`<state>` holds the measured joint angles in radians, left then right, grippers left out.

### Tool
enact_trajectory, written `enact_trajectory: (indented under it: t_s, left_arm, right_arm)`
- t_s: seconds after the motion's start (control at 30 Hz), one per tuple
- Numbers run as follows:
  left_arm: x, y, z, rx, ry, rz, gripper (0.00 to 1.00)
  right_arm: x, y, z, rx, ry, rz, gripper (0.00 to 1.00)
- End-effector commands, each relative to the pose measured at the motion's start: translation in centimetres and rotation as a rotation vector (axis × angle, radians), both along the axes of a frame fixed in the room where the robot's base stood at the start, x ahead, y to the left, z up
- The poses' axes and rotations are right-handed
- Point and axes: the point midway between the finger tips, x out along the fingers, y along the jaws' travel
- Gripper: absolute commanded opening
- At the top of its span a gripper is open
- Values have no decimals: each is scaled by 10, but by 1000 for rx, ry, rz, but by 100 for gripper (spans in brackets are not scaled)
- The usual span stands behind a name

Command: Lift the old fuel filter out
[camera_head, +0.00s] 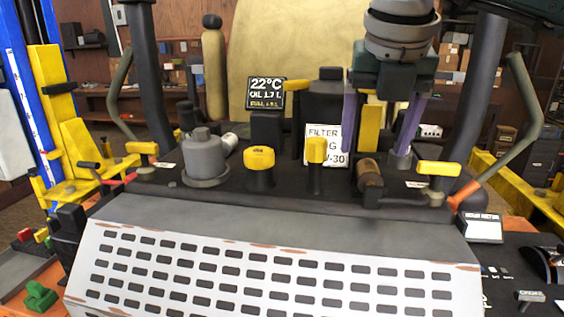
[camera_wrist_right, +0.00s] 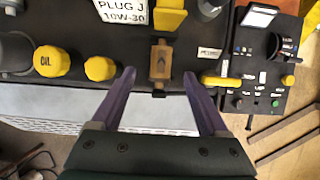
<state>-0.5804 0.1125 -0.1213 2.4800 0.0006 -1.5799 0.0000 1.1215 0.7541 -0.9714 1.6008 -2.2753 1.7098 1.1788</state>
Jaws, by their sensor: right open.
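The old fuel filter looks like a small brown, worn cylinder (camera_head: 369,180) on the right part of the dark engine deck (camera_head: 270,196). In the right wrist view the filter (camera_wrist_right: 161,60) lies just beyond the fingertips, in line with the gap between them. My right gripper (camera_head: 373,152) comes down from above with its two purple fingers spread on either side of the filter's line. The right gripper (camera_wrist_right: 159,74) is open and empty in the wrist view; I cannot tell its exact height above the filter. My left gripper is not in view.
Yellow caps (camera_head: 259,158) and a grey canister (camera_head: 202,158) stand left of the filter. A yellow-handled lever (camera_head: 438,168) stands close on its right. A white sign (camera_head: 322,135) is behind. A slotted white panel (camera_head: 270,272) slopes down in front.

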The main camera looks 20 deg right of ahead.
Motion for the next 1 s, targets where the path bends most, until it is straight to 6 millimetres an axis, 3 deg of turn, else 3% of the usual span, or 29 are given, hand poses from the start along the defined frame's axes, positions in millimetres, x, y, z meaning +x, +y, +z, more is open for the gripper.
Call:
enact_trajectory:
  t_s: [0.2,0.4,0.67,1.0]
  left_arm:
    - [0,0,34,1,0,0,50]
    - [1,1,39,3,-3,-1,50]
    - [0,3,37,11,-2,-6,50]
    - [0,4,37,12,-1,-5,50]
  right_arm:
    - [4,-7,-21,0,7,0,78]
    - [12,-11,-45,2,2,1,78]
    - [13,-11,-48,2,0,4,76]
    - [13,-11,-48,2,0,3,38]
